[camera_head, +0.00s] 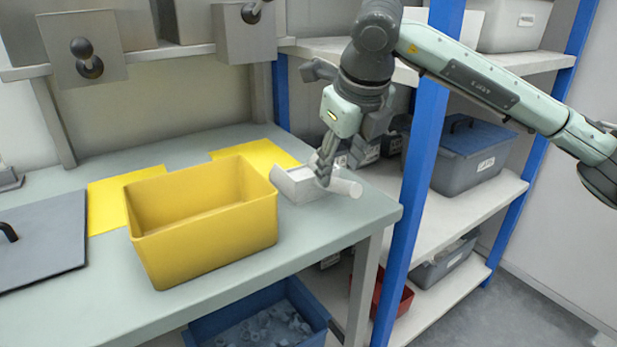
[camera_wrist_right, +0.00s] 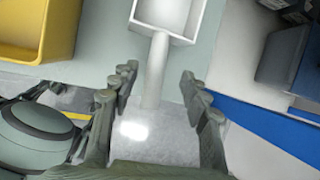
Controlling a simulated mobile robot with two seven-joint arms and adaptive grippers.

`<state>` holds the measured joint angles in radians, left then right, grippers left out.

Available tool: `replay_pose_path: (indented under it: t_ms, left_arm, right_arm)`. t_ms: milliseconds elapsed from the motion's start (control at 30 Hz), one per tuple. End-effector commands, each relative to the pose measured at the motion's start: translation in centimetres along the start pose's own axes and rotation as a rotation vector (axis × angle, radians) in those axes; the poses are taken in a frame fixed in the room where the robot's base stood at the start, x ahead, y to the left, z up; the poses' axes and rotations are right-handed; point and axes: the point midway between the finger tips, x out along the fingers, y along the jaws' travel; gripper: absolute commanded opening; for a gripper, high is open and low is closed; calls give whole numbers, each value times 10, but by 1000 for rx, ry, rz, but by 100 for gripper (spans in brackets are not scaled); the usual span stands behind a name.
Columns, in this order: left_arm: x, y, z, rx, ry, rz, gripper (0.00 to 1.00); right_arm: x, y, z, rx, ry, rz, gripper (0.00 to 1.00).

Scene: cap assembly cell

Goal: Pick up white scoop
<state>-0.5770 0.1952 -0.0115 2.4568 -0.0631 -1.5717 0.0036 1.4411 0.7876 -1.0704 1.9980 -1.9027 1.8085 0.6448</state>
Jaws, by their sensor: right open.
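The white scoop (camera_head: 297,187) lies on the grey-green table near its right edge, beside the yellow bin. In the right wrist view the scoop's square pan (camera_wrist_right: 166,17) is at the top and its handle (camera_wrist_right: 155,75) points down between my fingers. My right gripper (camera_head: 325,178) comes down from above over the handle. It is open, and in the wrist view its fingers (camera_wrist_right: 158,85) stand on either side of the handle, apart from it. My fingers partly hide the scoop in the head view. My left gripper is in neither view.
A yellow bin (camera_head: 205,235) stands left of the scoop, with yellow mats (camera_head: 255,154) behind it. A grey panel (camera_head: 42,240) lies at left. A blue shelf post (camera_head: 424,150) rises close to the table's right corner. A blue crate (camera_head: 205,326) of small parts is below.

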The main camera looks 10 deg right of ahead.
Motion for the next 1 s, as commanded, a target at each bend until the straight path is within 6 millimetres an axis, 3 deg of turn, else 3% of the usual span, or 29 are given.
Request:
replay_pose_path:
  t_ms: [233,400,733,1000]
  left_arm:
    - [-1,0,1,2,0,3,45]
    - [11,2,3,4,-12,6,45]
    - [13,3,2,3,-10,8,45]
    - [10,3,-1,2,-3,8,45]
  right_arm:
    - [32,3,3,0,3,1,46]
    - [56,4,4,-1,3,2,46]
    - [63,4,4,-1,0,1,46]
    - [63,4,4,-1,0,1,13]
